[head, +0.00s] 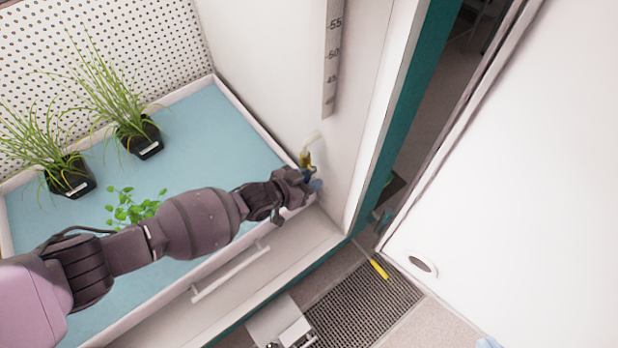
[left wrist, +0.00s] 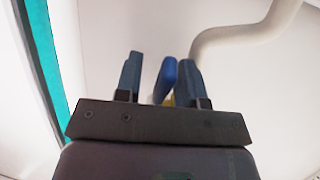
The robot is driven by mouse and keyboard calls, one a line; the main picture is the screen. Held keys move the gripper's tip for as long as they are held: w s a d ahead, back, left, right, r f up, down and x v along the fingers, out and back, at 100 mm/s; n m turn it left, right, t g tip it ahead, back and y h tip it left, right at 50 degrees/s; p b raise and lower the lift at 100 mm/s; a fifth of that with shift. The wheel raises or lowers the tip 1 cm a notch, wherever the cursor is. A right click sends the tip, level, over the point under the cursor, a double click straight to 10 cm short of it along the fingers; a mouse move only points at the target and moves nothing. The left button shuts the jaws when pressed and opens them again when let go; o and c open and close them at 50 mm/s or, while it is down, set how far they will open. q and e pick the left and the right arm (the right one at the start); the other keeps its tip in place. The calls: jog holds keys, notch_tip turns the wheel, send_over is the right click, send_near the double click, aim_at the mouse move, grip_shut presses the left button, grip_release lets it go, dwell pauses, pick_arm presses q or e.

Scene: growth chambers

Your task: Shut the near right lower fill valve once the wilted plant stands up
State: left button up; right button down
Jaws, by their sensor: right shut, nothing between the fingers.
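The fill valve has a yellow body (head: 305,160) under a pale bent pipe at the right wall, by the tray corner. Its blue handle (left wrist: 167,80) shows in the left wrist view. My left gripper (head: 312,183) is at the valve, its fingers (left wrist: 160,80) apart with the handle between them, close to the right finger. I cannot tell whether they touch. A broad-leaved green plant (head: 128,208) is in the blue tray, partly hidden by my left arm; its stem posture is unclear.
Two grassy plants in black pots (head: 143,138) (head: 70,178) stand on the blue tray (head: 225,130). A scale strip (head: 332,60) hangs on the wall. A white door (head: 530,180) is at right. A yellow-handled tool (head: 379,268) lies by the floor grate (head: 360,310).

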pick_arm(q)
grip_shut()
